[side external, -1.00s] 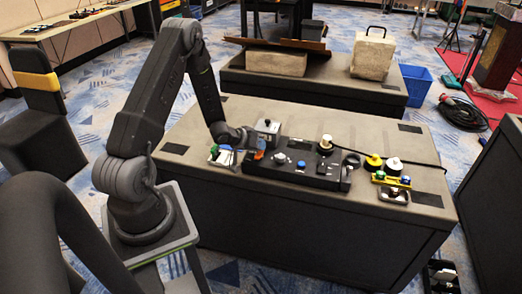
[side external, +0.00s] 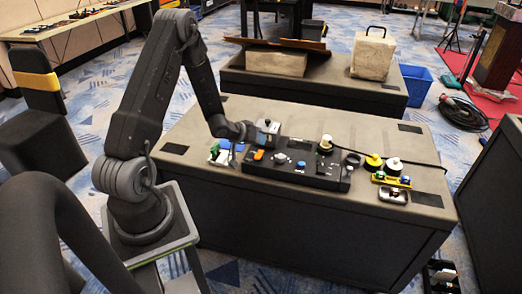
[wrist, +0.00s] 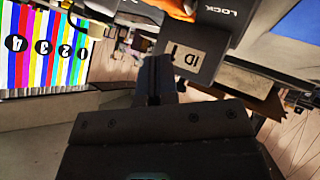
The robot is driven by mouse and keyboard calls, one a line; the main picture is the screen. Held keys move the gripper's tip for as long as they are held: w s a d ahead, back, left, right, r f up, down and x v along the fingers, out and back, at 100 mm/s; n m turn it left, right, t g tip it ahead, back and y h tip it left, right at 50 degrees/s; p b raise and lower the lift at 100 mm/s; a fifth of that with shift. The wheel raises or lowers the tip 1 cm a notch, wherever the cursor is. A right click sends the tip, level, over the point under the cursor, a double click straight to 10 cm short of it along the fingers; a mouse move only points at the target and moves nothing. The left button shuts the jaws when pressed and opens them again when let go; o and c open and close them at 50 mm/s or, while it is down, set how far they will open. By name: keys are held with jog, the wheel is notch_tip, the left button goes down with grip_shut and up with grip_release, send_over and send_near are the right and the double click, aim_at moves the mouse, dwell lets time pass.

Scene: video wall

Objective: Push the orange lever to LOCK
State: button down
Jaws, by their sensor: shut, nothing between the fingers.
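The orange lever (side external: 258,154) is on the left end of the black control panel (side external: 310,180) in the side view. In the wrist view an orange part (wrist: 180,8) shows at the top edge, partly cut off, beside the LOCK label (wrist: 222,12). I cannot tell the lever's exact setting. My gripper (side external: 254,136) is just behind and above the lever in the side view and looks apart from it. In the wrist view my gripper's fingers (wrist: 156,68) are together and empty, in front of a dark block with an ID label (wrist: 188,58).
Blue, white and green parts (side external: 222,151) lie left of the panel. A small grey box (side external: 268,126) stands close behind my gripper. A black cable and yellow and white knobs (side external: 374,161) are to the right. The table's (side external: 215,200) front left is clear.

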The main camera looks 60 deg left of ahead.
jog(key=shift+s+d+r, duration=0.15)
jog(key=shift+r, duration=0.9)
jog(key=shift+s+d+r, duration=0.1)
jog(key=shift+s+r, duration=0.05)
jog(key=shift+r, duration=0.85)
jog(key=shift+r, duration=0.1)
notch_tip(320, 180, up, 9)
jog(key=m+g+y, duration=0.1)
jog(key=m+y, duration=0.1)
send_over(259, 153)
jog(key=w+d, duration=0.1)
jog(key=d, duration=0.2)
jog(key=s+d+r+g+y, duration=0.1)
jog(key=s+d+r, duration=0.2)
jog(key=d+r, duration=0.45)
jog(key=s+d+r+m+g+h, duration=0.1)
jog(key=s+d+r+m, duration=0.1)
jog(key=s+d, duration=0.5)
jog(key=s+d+r+m+g+h, duration=0.2)
jog(key=s+d+r, duration=0.3)
jog(key=s+d, duration=0.3)
jog(key=shift+s+d+r+m+h, duration=0.15)
jog(key=shift+s+d+m+h, duration=0.15)
jog(key=shift+s+m, duration=0.75)
